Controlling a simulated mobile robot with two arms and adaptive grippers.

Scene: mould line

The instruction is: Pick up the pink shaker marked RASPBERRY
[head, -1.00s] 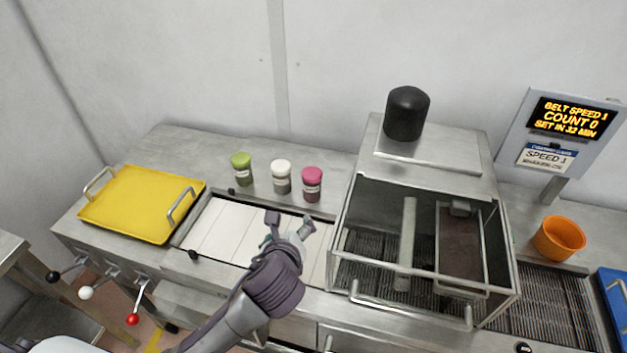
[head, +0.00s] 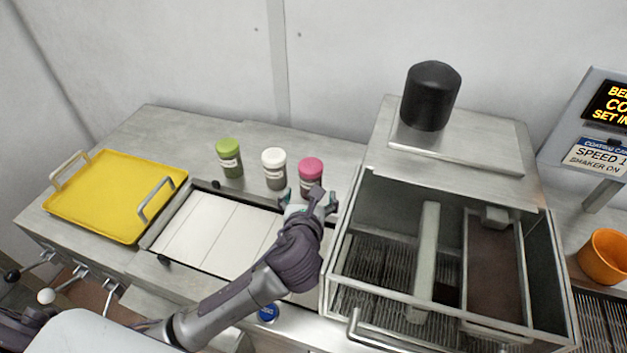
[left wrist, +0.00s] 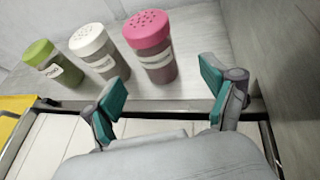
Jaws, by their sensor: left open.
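The pink-lidded shaker (head: 311,168) stands upright on the steel ledge behind the white belt, at the right end of a row of three shakers. Its lower part is partly hidden by my gripper in the head view. In the left wrist view the pink shaker (left wrist: 151,48) stands ahead, between the fingertips and apart from them; its label is too small to read. My left gripper (head: 308,199) is open and empty, just in front of the shaker. It also shows open in the left wrist view (left wrist: 163,92). My right gripper is not in view.
A white-lidded shaker (head: 274,168) stands close left of the pink one, and a green-lidded shaker (head: 229,157) farther left. A steel-framed machine (head: 345,240) rises close on the right. A yellow tray (head: 120,190) lies at the left.

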